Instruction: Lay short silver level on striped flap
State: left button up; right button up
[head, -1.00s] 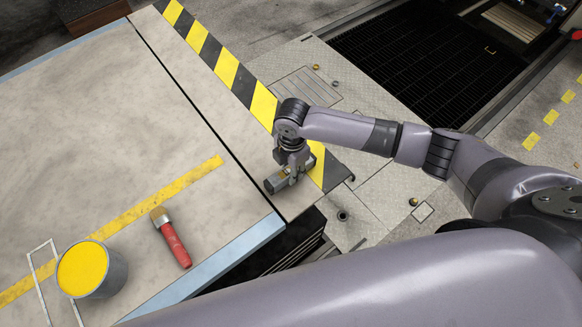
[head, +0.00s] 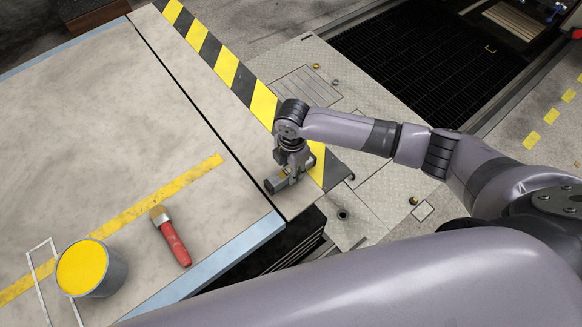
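The striped flap (head: 213,90) is the long strip along the right side of the bench, with black and yellow stripes on its outer edge. The short silver level (head: 272,185) lies at the near end of the flap, low against its surface. My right gripper (head: 290,178) is over the level, pointing down, with its fingers around it; the fingertips are small and partly hidden by the wrist. I cannot tell whether the level bears fully on the flap. My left gripper is not in view; a large arm link of mine crosses the bottom.
On the bench top (head: 110,120) stand a can of yellow paint (head: 92,270) and a red-handled brush (head: 172,238). A yellow line and a white outline mark the bench. A dark gap separates bench and flap. Metal floor plates and a dark grating (head: 430,65) lie right.

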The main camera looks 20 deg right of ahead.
jog(key=o, duration=0.5)
jog(key=shift+o, duration=0.2)
notch_tip(320, 180, up, 12)
jog(key=shift+d, duration=0.15)
dwell(0.6)
